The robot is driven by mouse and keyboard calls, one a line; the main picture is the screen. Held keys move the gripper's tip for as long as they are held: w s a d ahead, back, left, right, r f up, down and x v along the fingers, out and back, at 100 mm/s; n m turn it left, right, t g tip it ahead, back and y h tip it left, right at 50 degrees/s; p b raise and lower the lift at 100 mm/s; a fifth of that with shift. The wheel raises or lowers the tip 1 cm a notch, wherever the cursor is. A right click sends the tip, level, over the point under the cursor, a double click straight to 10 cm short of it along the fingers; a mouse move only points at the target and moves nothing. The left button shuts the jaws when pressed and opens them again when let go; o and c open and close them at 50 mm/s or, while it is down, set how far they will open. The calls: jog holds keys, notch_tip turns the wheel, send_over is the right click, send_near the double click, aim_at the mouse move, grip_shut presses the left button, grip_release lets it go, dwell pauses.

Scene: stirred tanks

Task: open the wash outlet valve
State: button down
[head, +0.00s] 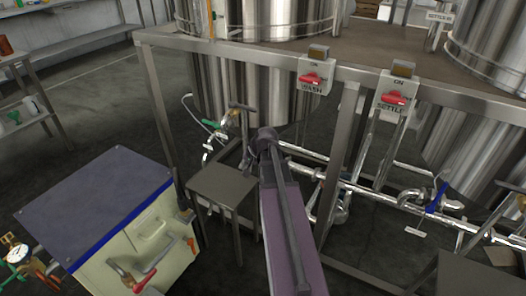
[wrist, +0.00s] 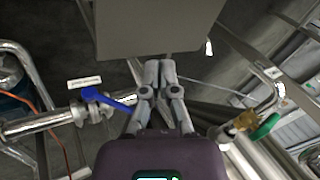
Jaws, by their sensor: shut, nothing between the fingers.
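My gripper (wrist: 159,76) is shut and empty in the wrist view, with its fingertips together. A blue valve lever (wrist: 106,98) sits just left of the fingers, on a bright metal pipe (wrist: 35,123). The lever is slanted to the pipe; I cannot tell whether it touches the left finger. No label on it is readable.
A small grey stand (head: 223,186) is left of my arm; a grey plate (wrist: 155,28) fills the top of the wrist view. A green-handled valve (wrist: 265,127) is at right there. Frame posts and pipes crowd the arm. A cream cabinet (head: 150,245) stands front left.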

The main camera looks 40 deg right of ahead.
jog(key=s+d+r+m+t, duration=0.1)
jog(key=d+r+m, duration=0.1)
jog(key=d, duration=0.6)
jog(key=s+d+r+m+t+h+p, duration=0.1)
jog(key=d+r+m+t, duration=0.1)
jog(key=d, duration=0.6)
jog(key=shift+s+d+m, duration=0.15)
jog(key=shift+m, duration=0.25)
jog(key=shift+d+b+x, duration=0.15)
jog(key=shift+b+x, duration=2.3)
jog(key=shift+x, duration=1.05)
jog(key=shift+d+b+x, duration=0.1)
jog(key=shift+b+x, duration=2.35)
jog(key=shift+x, duration=1.05)
jog(key=shift+a+h, duration=0.1)
jog(key=shift+h, duration=0.2)
